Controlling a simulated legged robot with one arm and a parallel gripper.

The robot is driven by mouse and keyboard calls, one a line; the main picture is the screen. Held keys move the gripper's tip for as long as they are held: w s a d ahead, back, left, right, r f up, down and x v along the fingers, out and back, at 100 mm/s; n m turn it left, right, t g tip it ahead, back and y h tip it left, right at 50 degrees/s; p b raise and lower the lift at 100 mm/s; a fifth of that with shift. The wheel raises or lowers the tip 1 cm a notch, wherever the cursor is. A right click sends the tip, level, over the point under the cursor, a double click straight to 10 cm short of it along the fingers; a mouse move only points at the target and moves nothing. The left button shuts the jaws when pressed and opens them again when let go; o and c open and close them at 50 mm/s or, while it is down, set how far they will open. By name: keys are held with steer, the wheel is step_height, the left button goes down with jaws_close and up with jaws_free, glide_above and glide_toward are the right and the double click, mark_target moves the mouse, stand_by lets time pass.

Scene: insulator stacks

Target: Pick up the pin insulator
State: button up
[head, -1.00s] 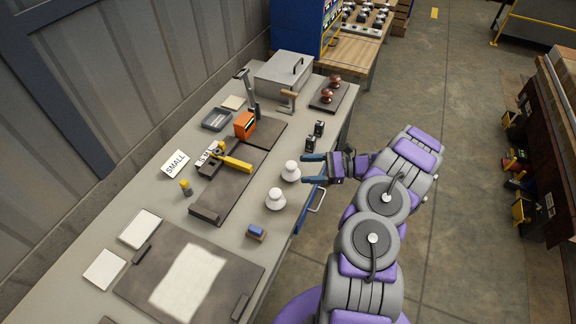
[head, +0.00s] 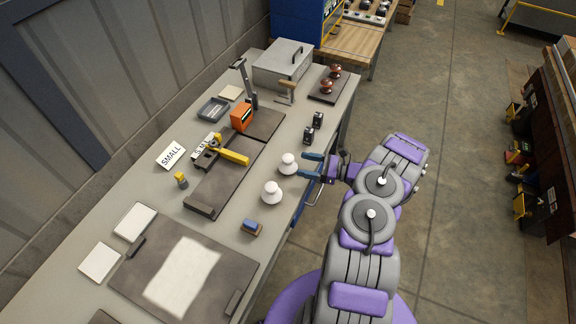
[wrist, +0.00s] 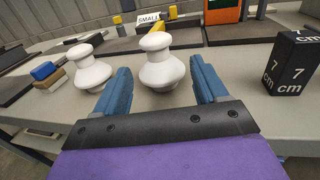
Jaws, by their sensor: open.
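Two white pin insulators stand upright on the grey bench. The farther one (head: 288,164) is by the bench's right edge, and the nearer one (head: 272,192) is a little closer to me. My gripper (head: 308,165) is open, its blue fingers pointing left at the farther insulator from just off the bench edge. In the wrist view that insulator (wrist: 160,65) is ahead, between the lines of the two blue fingers (wrist: 160,85). The other insulator (wrist: 90,68) is left of the left finger. Nothing is held.
A black block marked 7 cm (wrist: 293,62) stands right of the gripper in the wrist view. A blue block (head: 250,226) lies near the nearer insulator. A dark board with a yellow tool (head: 234,156) lies beyond. Brown insulators (head: 327,86) stand at the far end.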

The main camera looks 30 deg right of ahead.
mark_target(295, 165)
steer(key=shift+x, duration=2.15)
steer(key=b+x, duration=0.1)
steer(key=x, duration=0.3)
steer(key=shift+w+a+r, duration=0.1)
steer(key=shift+a, duration=0.1)
steer(key=c, duration=1.3)
